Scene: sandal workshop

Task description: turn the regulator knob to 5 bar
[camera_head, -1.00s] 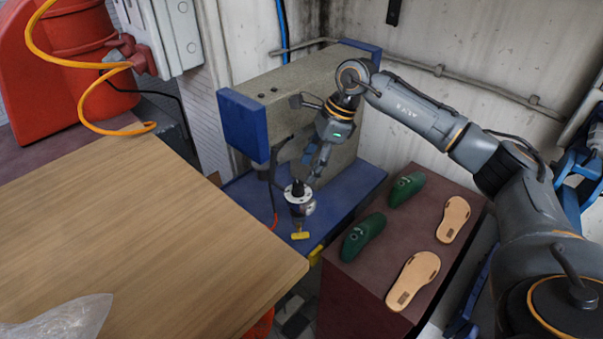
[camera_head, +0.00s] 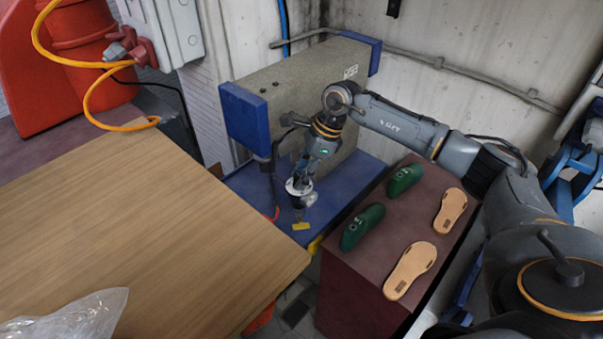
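The regulator (camera_head: 308,199) is a small metal unit with a pale round top and a yellow piece below it. It stands at the front of the blue machine base, left of centre. Its black knob, on top, is largely hidden behind my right gripper (camera_head: 302,178). My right gripper comes down from above, with its fingers at the knob. I cannot tell whether they touch it or how far they are closed. The scale and pressure reading are too small to read. My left gripper is not in view.
A grey press with blue ends (camera_head: 244,118) stands behind the regulator. A wooden table (camera_head: 120,230) is at left, with a clear plastic bag (camera_head: 70,322). A maroon box (camera_head: 345,285) at right carries green lasts (camera_head: 362,227) and tan soles (camera_head: 410,270).

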